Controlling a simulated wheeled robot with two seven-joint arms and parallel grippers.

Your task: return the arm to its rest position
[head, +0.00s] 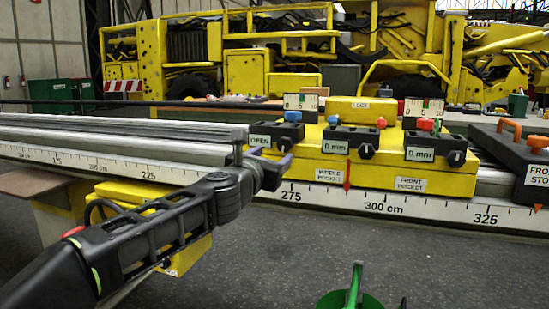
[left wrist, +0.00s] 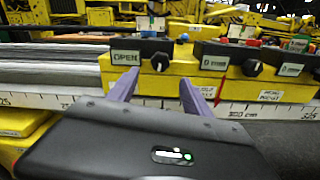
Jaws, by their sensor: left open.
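My left arm comes in from the lower left in the head view. My left gripper (head: 280,172) is in front of the left end of the yellow carriage (head: 400,180), near the box labelled OPEN (head: 276,134). In the left wrist view its two purple fingers (left wrist: 155,92) are spread apart with nothing between them. The OPEN box (left wrist: 142,54) and its black knob (left wrist: 160,62) show just beyond the fingers. I cannot tell whether a fingertip touches the carriage. My right gripper does not show.
A long rail with a centimetre scale (head: 385,207) runs across the view. A black stop block with an orange handle (head: 515,150) stands at the right. A green object (head: 350,298) is at the bottom edge. Grey floor lies open in front. Yellow machinery (head: 245,70) stands behind.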

